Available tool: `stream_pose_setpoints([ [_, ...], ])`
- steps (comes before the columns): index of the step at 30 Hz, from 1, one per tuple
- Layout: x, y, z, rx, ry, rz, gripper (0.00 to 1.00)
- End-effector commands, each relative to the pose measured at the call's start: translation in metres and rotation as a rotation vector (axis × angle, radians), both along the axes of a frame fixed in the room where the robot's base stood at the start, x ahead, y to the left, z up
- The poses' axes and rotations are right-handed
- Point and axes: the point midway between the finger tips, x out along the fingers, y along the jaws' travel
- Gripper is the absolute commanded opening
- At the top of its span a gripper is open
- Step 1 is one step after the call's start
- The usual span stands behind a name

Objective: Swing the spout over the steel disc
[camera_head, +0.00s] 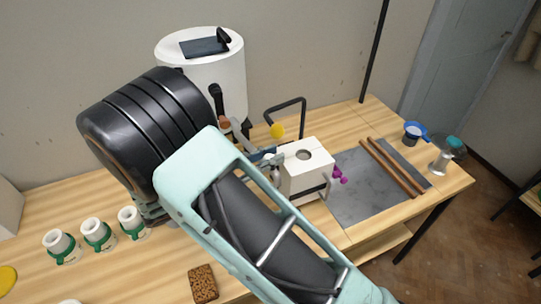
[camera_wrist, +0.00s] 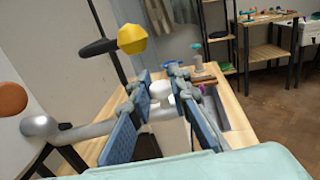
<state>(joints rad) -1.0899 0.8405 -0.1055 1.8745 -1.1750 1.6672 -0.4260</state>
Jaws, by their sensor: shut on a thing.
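A grey spout (camera_head: 242,132) extends from the front of the white drum (camera_head: 215,85) toward the white box. In the wrist view, the spout (camera_wrist: 90,130) runs from a round joint at left to between my fingers. My gripper (camera_head: 268,162) is shut on the spout near its outer end; its blue-padded fingers (camera_wrist: 160,88) stand either side, partly hiding it. A round grey disc (camera_head: 303,155), seemingly the steel disc, lies on top of the white box (camera_head: 305,180). The spout's end appears just left of the disc; its exact height above the box is unclear.
A black bent bar (camera_head: 286,103) and a yellow knob (camera_head: 277,130) stand behind the box. A grey slab (camera_head: 355,187) with brown rods (camera_head: 390,168) lies farther right. White cups (camera_head: 97,234) stand at left.

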Motion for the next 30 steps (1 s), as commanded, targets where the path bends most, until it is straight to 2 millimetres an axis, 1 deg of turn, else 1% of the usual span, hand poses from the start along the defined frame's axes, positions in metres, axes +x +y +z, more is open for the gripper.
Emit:
stream_pose_setpoints([
  [12,0.000,0.000,0.000,0.000,0.000,-0.001,0.00],
  [13,0.000,0.000,0.000,0.000,0.000,-0.001,0.20],
  [15,0.000,0.000,0.000,0.000,0.000,-0.001,0.28],
  [17,0.000,0.000,0.000,0.000,0.000,-0.001,0.34],
  [26,-0.001,0.002,0.000,0.000,0.000,-0.001,0.34],
  [30,-0.009,0.015,0.000,0.001,0.000,0.003,0.34],
])
